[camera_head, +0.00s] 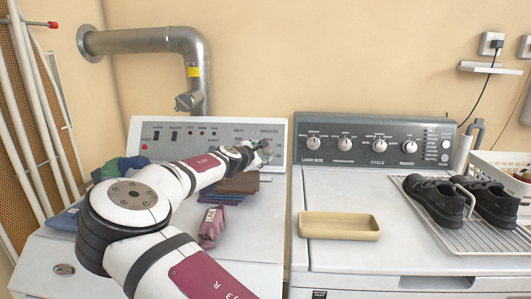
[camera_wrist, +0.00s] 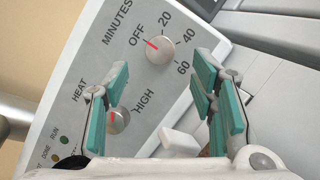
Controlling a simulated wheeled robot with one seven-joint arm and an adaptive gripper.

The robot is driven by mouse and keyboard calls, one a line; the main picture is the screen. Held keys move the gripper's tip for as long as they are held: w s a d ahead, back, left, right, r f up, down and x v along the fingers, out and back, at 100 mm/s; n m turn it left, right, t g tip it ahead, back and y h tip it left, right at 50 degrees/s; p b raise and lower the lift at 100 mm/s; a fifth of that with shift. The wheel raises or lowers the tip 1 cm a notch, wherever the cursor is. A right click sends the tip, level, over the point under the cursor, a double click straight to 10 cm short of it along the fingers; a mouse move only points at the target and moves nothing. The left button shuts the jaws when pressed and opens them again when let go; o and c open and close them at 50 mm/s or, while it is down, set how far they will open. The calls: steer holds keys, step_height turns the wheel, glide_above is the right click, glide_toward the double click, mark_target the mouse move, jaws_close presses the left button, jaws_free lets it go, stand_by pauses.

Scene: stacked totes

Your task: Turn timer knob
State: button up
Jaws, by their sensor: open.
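The timer knob (camera_wrist: 160,48) is a round silver dial under the word MINUTES in the wrist view, with OFF, 20, 40 and 60 around it. Its red mark points toward OFF. My gripper (camera_wrist: 160,76) is open, with teal pads on either side of the view. The timer knob shows beyond and between the fingertips, with nothing held. In the head view my gripper (camera_head: 262,151) is at the right end of the left machine's control panel (camera_head: 215,131) and largely covers the knob there.
A second silver knob (camera_wrist: 118,120), marked HEAT, sits beside the left finger. The right machine holds a tan tray (camera_head: 339,226) and black shoes (camera_head: 437,200) on a rack.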

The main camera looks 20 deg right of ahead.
mark_target(267, 150)
steer(key=shift+x, duration=2.75)
steer(key=shift+c, duration=0.5)
steer(key=c, duration=1)
